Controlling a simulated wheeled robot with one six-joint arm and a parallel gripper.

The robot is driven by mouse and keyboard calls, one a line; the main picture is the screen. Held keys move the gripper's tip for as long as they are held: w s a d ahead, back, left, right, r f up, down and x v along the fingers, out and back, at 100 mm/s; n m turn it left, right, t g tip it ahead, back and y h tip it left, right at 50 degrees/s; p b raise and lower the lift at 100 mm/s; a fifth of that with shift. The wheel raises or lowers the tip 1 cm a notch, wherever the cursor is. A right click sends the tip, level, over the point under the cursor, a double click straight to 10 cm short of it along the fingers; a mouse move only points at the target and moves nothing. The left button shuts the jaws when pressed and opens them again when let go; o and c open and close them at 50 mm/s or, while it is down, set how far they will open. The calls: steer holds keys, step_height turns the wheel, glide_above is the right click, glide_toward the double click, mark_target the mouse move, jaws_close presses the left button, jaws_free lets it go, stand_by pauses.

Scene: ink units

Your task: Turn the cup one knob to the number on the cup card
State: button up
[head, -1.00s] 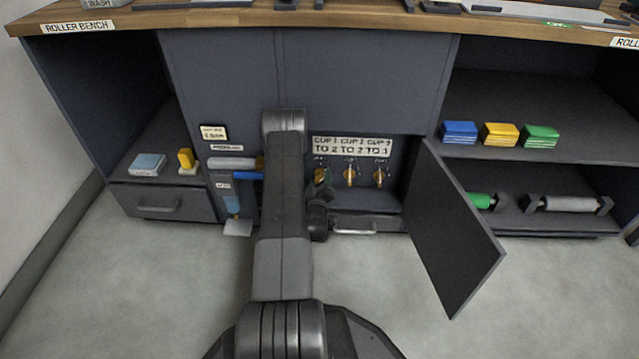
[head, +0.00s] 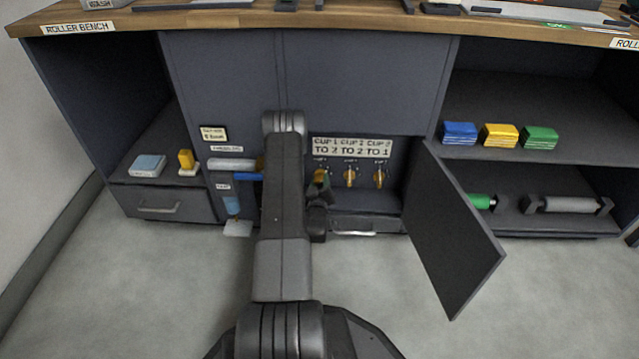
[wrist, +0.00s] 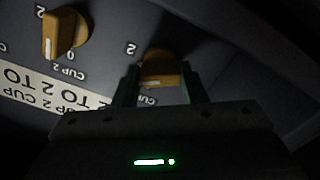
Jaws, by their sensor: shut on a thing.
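The cup one knob (head: 320,176) is the leftmost of three orange knobs in the open bay of the bench. My gripper (wrist: 158,82) is shut on it, with a green finger on each side, as the wrist view shows. A white mark shows on the near end of this knob (wrist: 160,66), facing the partly hidden label below it. A "2" is printed to its left in that view. The cup card (head: 352,146) above the knobs reads CUP 1 TO 2, CUP 2 TO 2, and TO 1 for the third.
The cup 2 knob (wrist: 64,33) stands close beside, its white mark near a "0". The third knob (head: 379,177) is to the right. An open door (head: 450,230) juts out right of the bay. A blue handle (head: 248,176) is left of my arm.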

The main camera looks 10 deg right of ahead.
steer(key=m, duration=0.5)
steer(key=shift+m, duration=0.4)
stand_by(0.4)
steer(key=o, duration=1)
steer(key=p+v, duration=0.4)
steer(key=v, duration=1)
steer(key=shift+w, duration=0.2)
